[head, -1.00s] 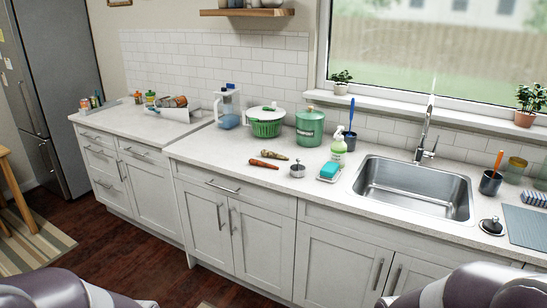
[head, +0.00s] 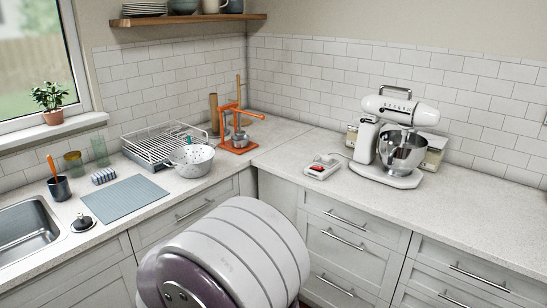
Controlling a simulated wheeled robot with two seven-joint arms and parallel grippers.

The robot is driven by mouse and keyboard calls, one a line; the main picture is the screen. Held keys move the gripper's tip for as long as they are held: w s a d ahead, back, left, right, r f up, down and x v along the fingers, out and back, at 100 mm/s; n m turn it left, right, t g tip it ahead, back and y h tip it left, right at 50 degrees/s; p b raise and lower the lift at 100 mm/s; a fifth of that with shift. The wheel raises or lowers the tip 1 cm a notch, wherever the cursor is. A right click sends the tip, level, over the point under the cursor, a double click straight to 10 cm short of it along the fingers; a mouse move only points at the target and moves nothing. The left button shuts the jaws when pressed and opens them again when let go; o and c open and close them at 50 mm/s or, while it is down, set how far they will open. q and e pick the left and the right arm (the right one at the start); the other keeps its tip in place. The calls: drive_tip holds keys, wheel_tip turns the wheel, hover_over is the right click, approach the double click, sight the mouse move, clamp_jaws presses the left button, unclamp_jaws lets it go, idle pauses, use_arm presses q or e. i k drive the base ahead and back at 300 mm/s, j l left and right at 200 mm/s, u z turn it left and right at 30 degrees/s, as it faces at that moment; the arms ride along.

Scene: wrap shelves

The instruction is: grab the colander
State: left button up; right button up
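A white colander (head: 192,163) with dark holes stands on the counter in the head view, left of the corner. It sits at the right front of a wire dish rack (head: 160,144), near the counter's front edge. Neither gripper is in view. Only a large rounded part of my own arm shows at the bottom middle, in front of the cabinets and below the colander.
An orange press (head: 238,132) stands right of the colander in the corner. A blue-grey mat (head: 125,198), a sink (head: 25,230) and a dark cup (head: 60,188) lie to the left. A white stand mixer (head: 393,140) and a kitchen scale (head: 322,168) are on the right counter.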

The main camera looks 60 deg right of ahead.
sight(190, 161)
drive_tip(key=j+z, duration=0.1)
drive_tip(key=z, duration=0.85)
drive_tip(key=k+z, duration=0.1)
drive_tip(key=z, duration=0.35)
drive_tip(key=i+z, duration=0.1)
drive_tip(key=i, duration=0.35)
drive_tip(key=i+j+z, duration=0.1)
drive_tip(key=i, duration=0.35)
drive_tip(key=j, duration=0.05)
